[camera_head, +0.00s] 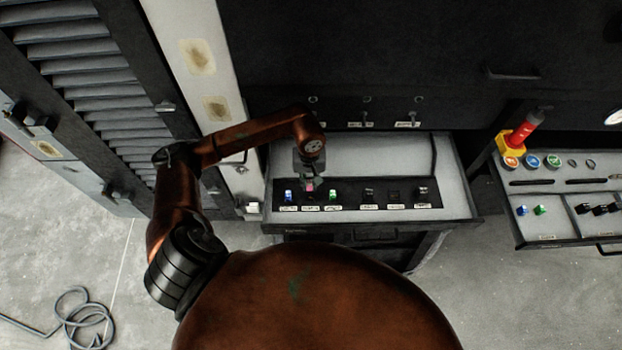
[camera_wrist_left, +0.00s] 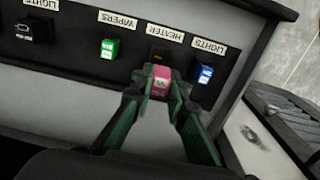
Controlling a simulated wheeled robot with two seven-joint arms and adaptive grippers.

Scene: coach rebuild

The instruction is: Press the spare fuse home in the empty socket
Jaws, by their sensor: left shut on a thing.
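The pink-red spare fuse (camera_wrist_left: 161,77) is in my left gripper (camera_wrist_left: 158,92), between its two fingertips. In the head view the fuse (camera_head: 310,187) shows as a small pink spot below the left gripper (camera_head: 309,183), over the fuse strip. The empty socket (camera_wrist_left: 159,53) is a dark opening by the HEATER label, between the green fuse (camera_wrist_left: 110,48) at WIPERS and the blue fuse (camera_wrist_left: 204,74) at LIGHTS. The held fuse appears just short of this socket in the wrist view; its lower end is hidden, so I cannot tell whether it touches. My right gripper is not visible.
The fuse strip (camera_head: 355,206) lies in an open grey drawer (camera_head: 400,150). Several dark sockets or switches continue to its right. A cable (camera_head: 88,318) lies on the floor.

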